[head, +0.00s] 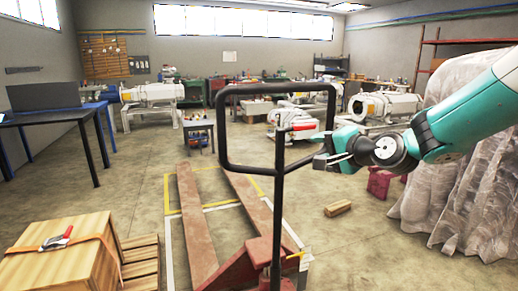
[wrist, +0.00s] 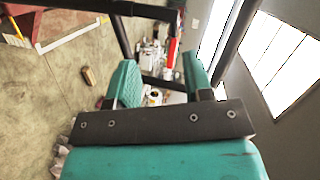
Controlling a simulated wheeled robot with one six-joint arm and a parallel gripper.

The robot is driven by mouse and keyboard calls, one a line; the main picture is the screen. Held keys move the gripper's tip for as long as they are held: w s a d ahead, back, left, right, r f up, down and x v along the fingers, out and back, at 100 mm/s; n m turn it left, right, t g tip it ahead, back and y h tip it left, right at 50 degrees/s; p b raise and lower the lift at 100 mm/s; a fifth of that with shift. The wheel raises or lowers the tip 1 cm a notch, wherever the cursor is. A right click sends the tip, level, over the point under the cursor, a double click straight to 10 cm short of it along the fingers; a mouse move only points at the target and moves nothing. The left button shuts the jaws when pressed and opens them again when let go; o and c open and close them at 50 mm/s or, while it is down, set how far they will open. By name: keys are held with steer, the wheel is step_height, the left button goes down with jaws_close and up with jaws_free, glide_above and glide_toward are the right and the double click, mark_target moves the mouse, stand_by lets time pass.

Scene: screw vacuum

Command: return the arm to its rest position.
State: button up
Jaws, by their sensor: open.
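My arm (head: 470,118) reaches in from the right of the head view, teal with dark joints. My gripper (head: 328,160) is at its left end, beside the black handle frame of the pallet jack (head: 277,170). In the wrist view my gripper (wrist: 160,75) shows two teal fingers spread apart, with nothing between them. Whether the fingers touch the handle cannot be told.
The red pallet jack forks (head: 195,230) lie on the floor. A wooden crate (head: 65,258) with a strap tool stands front left. A plastic-wrapped bulk (head: 440,190) stands under my arm at right. A wood block (head: 338,208) lies on open floor.

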steer(key=s+a+n+g+p, duration=0.1)
steer(key=s+a+n+g, duration=0.15)
steer(key=s, duration=0.45)
steer(key=s+a+r+n+g+p, duration=0.1)
steer(key=s+a+n+g, duration=0.2)
steer(key=s, duration=0.4)
steer(key=s+a+n+g+p, duration=0.1)
steer(key=s+n+g, duration=0.2)
steer(key=s+n, duration=0.25)
steer(key=s+d+n+g+h, duration=0.1)
steer(key=s+n+g, duration=0.1)
steer(key=s, duration=0.6)
steer(key=s+d+f+n+g+h+p, duration=0.1)
steer(key=s+n+g+h, duration=0.1)
steer(key=s, duration=0.7)
steer(key=shift+s+d+f+n+g, duration=0.2)
steer(key=shift+d+n+g, duration=0.2)
steer(key=shift+n, duration=0.4)
